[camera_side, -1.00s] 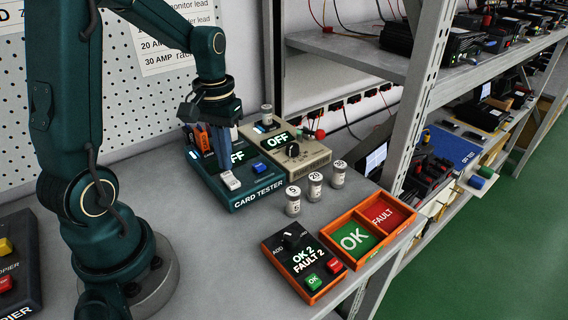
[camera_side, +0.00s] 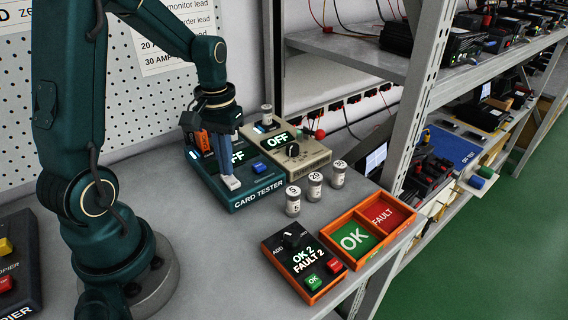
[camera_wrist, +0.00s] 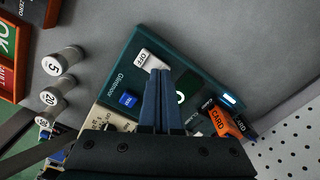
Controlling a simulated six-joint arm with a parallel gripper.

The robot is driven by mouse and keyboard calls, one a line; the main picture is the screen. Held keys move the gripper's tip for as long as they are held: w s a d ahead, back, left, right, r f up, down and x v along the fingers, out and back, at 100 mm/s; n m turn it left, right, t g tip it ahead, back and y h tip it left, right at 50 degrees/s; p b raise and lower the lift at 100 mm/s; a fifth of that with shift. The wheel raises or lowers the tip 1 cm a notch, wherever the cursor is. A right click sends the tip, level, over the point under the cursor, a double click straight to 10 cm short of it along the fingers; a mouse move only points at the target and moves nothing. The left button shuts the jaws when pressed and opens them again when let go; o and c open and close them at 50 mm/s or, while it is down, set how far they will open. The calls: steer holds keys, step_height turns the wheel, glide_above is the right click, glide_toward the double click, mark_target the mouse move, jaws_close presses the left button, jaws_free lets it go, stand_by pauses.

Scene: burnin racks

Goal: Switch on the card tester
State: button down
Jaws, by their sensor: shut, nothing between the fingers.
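The card tester (camera_side: 240,203) is a teal box on the bench. Its display (camera_side: 238,157) shows the end of "OFF" in the side view, partly hidden by my fingers. A blue button (camera_side: 260,169) sits on its top, also seen in the wrist view (camera_wrist: 128,99). The white switch (camera_wrist: 150,60), marked OFF, is near the tester's edge; my fingers largely cover it in the side view. My gripper (camera_side: 230,183) is shut and empty, fingers pointing down at the switch. In the wrist view its tips (camera_wrist: 157,74) overlap the switch's near end; contact is unclear.
A beige device (camera_side: 305,157) with a black knob and an OFF display stands beside the tester. An orange card (camera_wrist: 223,119) is near its back. Several numbered cylinders (camera_side: 315,186), an orange OK/FAULT tray (camera_side: 350,263) and a counter box (camera_side: 287,275) stand to the right.

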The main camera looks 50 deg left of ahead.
steer(key=shift+f, duration=0.25)
steer(key=shift+r, duration=3.5)
steer(key=s+d+r+m+t, duration=0.3)
steer(key=s+d+m+t, duration=0.2)
steer(key=d, duration=0.7)
steer(key=shift+s+d+r+m+t, duration=0.25)
steer(key=shift+s+d+m, duration=0.2)
steer(key=shift+s, duration=0.65)
